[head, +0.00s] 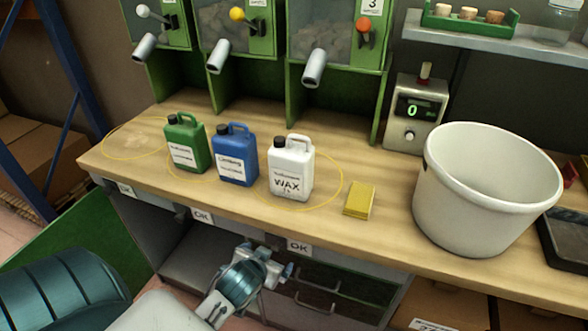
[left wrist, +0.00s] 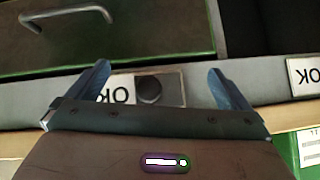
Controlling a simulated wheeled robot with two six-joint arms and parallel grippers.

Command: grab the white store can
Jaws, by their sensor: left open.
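The white can (head: 291,168), with a dark cap, a handle and a label reading WAX, stands upright on the wooden bench inside a yellow ring. My left gripper (head: 268,262) is in front of the bench, below and in front of the can and apart from it. Its two blue fingers are spread with nothing between them, as the left wrist view (left wrist: 160,76) also shows. The white can does not show in the left wrist view. My right gripper is not in view.
A blue can (head: 236,158) and a green can (head: 187,144) stand left of the white can. A yellow block (head: 359,201) and a large white bucket (head: 484,195) are to its right. Green dispensers with spouts (head: 314,68) stand behind. The bench edge lies between gripper and can.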

